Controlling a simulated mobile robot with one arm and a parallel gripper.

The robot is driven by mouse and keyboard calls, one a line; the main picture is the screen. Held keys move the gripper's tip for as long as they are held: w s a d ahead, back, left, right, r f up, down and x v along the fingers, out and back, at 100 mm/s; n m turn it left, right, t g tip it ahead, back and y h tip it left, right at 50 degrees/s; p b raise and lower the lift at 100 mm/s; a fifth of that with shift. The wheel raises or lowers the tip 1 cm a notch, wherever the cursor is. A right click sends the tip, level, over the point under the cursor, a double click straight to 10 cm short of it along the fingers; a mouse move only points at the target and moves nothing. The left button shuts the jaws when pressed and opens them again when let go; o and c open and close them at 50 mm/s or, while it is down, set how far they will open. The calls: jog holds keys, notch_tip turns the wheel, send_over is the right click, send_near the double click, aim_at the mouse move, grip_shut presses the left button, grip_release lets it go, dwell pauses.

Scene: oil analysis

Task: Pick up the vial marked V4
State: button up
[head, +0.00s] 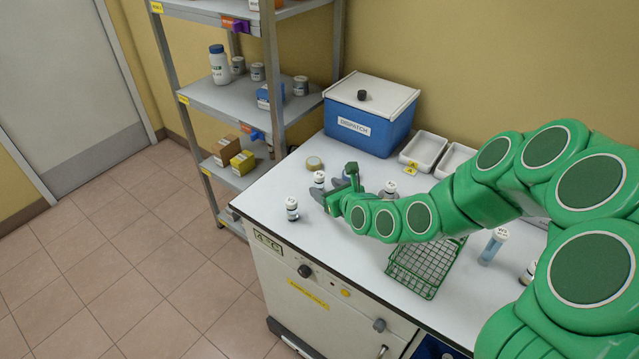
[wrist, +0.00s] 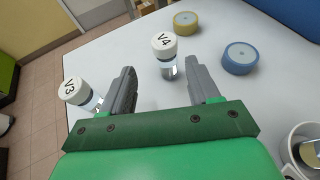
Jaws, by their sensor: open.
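The vial marked V4 (wrist: 165,52) stands upright on the white bench, with a white cap and clear body. In the wrist view it is just beyond my fingertips, within the gap between them. It also shows in the head view as a small white-capped vial (head: 319,179) by my fingers. My gripper (wrist: 161,78) is open and empty, its two grey fingers apart; it also shows low over the bench in the head view (head: 329,192). A vial marked V3 (wrist: 76,92) stands outside my left finger, and also shows in the head view (head: 292,209).
A yellow tape roll (wrist: 186,22) and a blue one (wrist: 239,58) lie to the right of V4. A white cup (wrist: 304,152) is at the lower right. A green wire basket (head: 425,270), a blue dispatch box (head: 371,130) and white trays (head: 424,148) occupy the bench.

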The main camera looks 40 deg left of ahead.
aim_at(322, 185)
jog(key=shift+w+a+f, duration=0.1)
jog(key=shift+a+f, duration=0.05)
jog(key=shift+f, duration=0.3)
jog(key=shift+x, duration=1.05)
jog(key=shift+w+a+f, duration=0.2)
jog(key=shift+w+a, duration=0.2)
jog(key=shift+a, duration=0.1)
jog(key=shift+w+a+f, duration=0.15)
jog(key=shift+w+a, duration=0.2)
jog(key=shift+a, duration=0.1)
jog(key=shift+x, duration=1.45)
jog(key=shift+w+d+f, duration=0.1)
jog(key=c, duration=1)
jog(key=shift+c, duration=0.2)
